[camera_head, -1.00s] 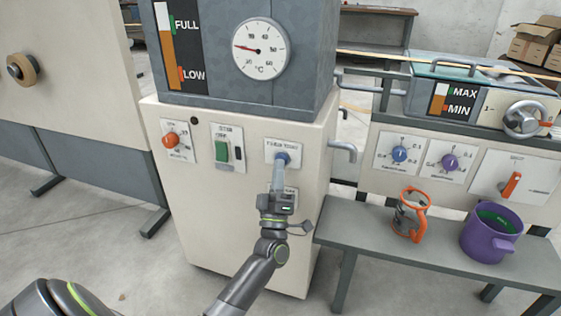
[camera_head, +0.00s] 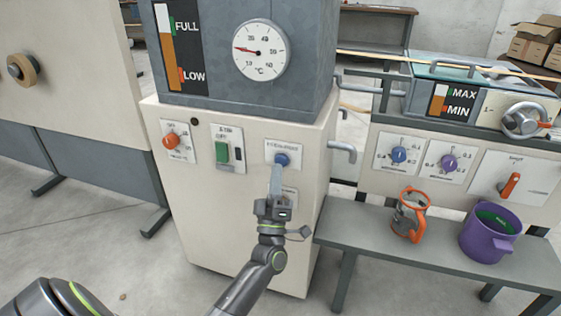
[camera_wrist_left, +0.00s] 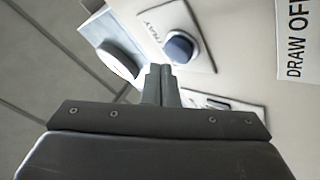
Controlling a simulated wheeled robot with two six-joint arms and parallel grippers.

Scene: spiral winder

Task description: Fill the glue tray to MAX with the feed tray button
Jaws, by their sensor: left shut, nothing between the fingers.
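The blue feed tray button (camera_head: 282,160) sits on a white label plate on the front of the cream cabinet. It also shows in the left wrist view (camera_wrist_left: 180,47), beside the word TRAY. My left gripper (camera_head: 277,169) is shut and empty, its fingertips just below the button. In the left wrist view the closed fingertips (camera_wrist_left: 158,70) appear apart from the button. The glue tray (camera_head: 470,72) is at the upper right, with a MAX/MIN gauge (camera_head: 441,103) on its front. The gauge has an orange column, its exact level too small to read. My right gripper is not in view.
A red knob (camera_head: 170,141) and a green switch (camera_head: 222,152) are left of the button. A pipe (camera_head: 342,150) sticks out at the cabinet's right. A grey bench (camera_head: 390,240) holds an orange-handled jug (camera_head: 409,215) and a purple pot (camera_head: 490,233).

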